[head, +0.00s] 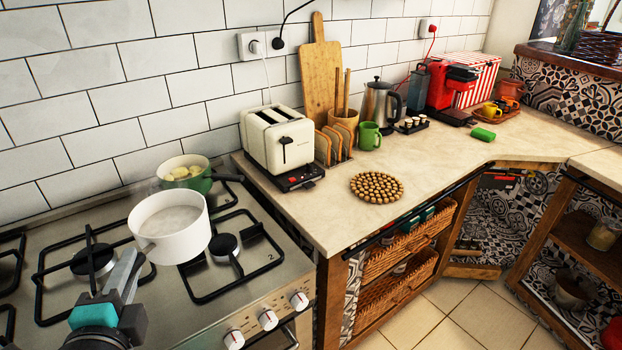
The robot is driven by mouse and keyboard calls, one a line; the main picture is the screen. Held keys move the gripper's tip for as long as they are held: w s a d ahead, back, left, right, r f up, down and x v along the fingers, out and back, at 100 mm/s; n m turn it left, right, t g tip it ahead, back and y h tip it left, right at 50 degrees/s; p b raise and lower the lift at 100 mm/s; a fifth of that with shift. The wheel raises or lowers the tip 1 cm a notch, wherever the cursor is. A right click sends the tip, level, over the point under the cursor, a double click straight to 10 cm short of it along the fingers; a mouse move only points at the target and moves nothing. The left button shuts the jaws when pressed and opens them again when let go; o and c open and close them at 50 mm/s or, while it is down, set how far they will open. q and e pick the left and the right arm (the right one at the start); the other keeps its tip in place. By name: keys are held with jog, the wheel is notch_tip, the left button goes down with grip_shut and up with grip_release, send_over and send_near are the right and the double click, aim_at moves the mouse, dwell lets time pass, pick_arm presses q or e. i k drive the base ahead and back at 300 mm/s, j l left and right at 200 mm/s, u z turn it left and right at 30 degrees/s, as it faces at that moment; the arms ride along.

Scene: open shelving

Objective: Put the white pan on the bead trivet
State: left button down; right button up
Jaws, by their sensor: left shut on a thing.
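The white pan (182,243) is over the left part of the stove, upright, with a greyish, steamy-looking inside. My left gripper (137,256) comes from the lower left and is shut on the pan at its near left side; the handle is mostly hidden by the gripper. I cannot tell whether the pan's base touches the burner grate. The bead trivet (377,187), a round mat of brown beads, lies bare on the counter to the right of the stove. My right gripper is not in view.
A green pot (200,184) with yellowish food stands behind the pan on the stove. A white toaster (278,140), a toast rack (333,146) and a green mug (370,136) stand behind the trivet. Counter in front and right of the trivet is clear.

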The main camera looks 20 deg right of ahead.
aim_at(360, 192)
jog(key=z, duration=1.3)
jog(key=i+j+z, duration=0.25)
jog(key=i+j, duration=0.5)
